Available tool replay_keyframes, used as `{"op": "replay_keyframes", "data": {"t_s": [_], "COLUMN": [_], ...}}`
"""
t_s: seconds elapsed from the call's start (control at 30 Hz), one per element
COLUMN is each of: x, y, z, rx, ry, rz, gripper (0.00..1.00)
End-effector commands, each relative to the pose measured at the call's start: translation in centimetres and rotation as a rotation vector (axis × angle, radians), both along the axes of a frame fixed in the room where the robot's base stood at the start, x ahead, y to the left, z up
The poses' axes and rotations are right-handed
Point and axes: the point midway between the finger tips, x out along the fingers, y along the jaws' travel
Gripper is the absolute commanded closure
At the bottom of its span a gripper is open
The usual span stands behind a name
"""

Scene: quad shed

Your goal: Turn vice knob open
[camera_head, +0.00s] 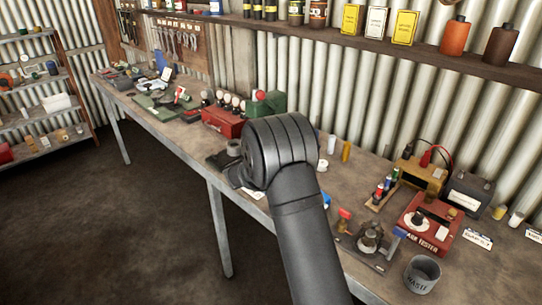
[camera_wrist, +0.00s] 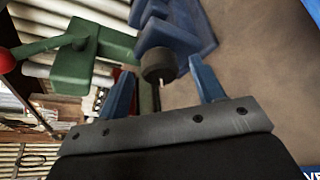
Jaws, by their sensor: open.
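In the camera_wrist view my gripper (camera_wrist: 163,88) is open, with one blue finger on each side of a dark round knob (camera_wrist: 158,65). A gap shows between the knob and each finger, and I see no contact. The knob sits at the near end of a blue vice (camera_wrist: 180,30), whose stepped body runs up to the top edge. A thin dark rod shows just below the knob, between the fingers. In the camera_head view my arm covers my gripper, and I cannot make out the vice there.
A green machine (camera_wrist: 85,60) with a red ball handle stands close to the left finger. Bare bench (camera_wrist: 255,65) lies right of the vice. On the workbench (camera_head: 345,185), a red toolbox (camera_head: 222,121) stands left of my arm; a tester (camera_head: 428,225) and grey tin (camera_head: 422,277) stand right.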

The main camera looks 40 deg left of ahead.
Motion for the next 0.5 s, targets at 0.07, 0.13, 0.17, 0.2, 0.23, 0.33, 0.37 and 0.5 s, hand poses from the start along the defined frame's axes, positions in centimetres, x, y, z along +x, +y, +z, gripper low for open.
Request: {"op": "replay_keyframes", "data": {"t_s": [0.07, 0.13, 0.17, 0.2, 0.23, 0.33, 0.37, 0.5], "x": [0.58, 0.81, 0.86, 0.91, 0.92, 0.92, 0.92, 0.9], "y": [0.16, 0.27, 0.3, 0.31, 0.31, 0.31, 0.31, 0.29], "z": [-0.16, -0.23, -0.25, -0.27, -0.28, -0.26, -0.26, -0.26], "rx": [0.0, -0.001, -0.001, -0.001, -0.001, -0.001, -0.001, -0.001], "ry": [0.0, 0.0, 0.0, 0.0, 0.0, 0.0, 0.0, 0.0], "rz": [0.0, 0.002, 0.002, 0.002, 0.002, 0.002, 0.002, 0.002], "gripper": [0.39, 0.39, 0.39, 0.39, 0.39, 0.39, 0.39, 0.56]}}
